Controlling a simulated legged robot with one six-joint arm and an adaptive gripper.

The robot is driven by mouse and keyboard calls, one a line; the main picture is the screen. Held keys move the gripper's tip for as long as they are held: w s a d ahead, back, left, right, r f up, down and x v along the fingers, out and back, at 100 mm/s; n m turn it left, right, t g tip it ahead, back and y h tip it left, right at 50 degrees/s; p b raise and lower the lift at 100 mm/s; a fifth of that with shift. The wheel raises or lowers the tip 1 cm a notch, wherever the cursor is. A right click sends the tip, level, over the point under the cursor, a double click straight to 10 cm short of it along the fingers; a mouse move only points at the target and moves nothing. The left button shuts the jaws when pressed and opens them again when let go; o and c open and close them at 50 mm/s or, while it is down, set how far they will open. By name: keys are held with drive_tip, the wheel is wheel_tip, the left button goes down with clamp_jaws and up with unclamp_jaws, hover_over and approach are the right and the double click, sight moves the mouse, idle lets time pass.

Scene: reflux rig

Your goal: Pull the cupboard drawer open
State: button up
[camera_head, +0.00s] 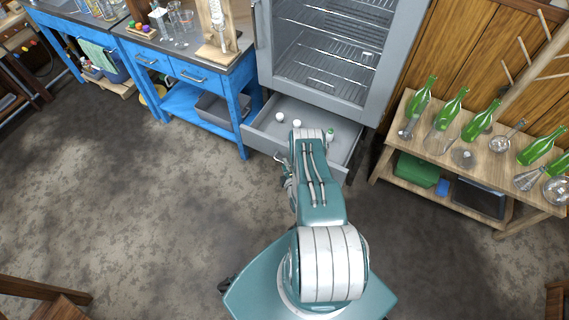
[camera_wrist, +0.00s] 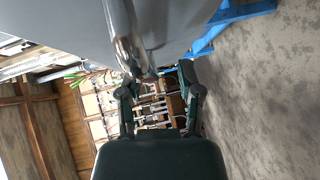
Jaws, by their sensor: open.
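The grey cupboard (camera_head: 381,104) stands at the top middle of the head view. Its bottom drawer (camera_head: 262,118) is pulled out, and its inside shows with a few small white items in it. My arm reaches over the drawer front and hides part of it. My gripper (camera_head: 285,172) shows only partly, at the left side of my arm by the drawer front. In the wrist view my gripper (camera_wrist: 160,82) is open, with its two dark fingers apart. A shiny metal handle (camera_wrist: 126,42) runs down from the top to between the fingertips; contact cannot be told.
A blue workbench (camera_head: 205,78) with drawers stands to the left of the cupboard. A wooden table (camera_head: 440,160) with green bottles and glass flasks stands to the right. The grey floor (camera_head: 130,200) to the left of my body is clear.

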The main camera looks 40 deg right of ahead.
drive_tip(key=shift+w+r, duration=0.2)
drive_tip(key=shift+s+a, duration=0.1)
drive_tip(key=v, duration=1.1)
drive_tip(key=shift+s+a, duration=0.2)
drive_tip(key=shift+s, duration=0.15)
drive_tip(key=shift+f, duration=0.1)
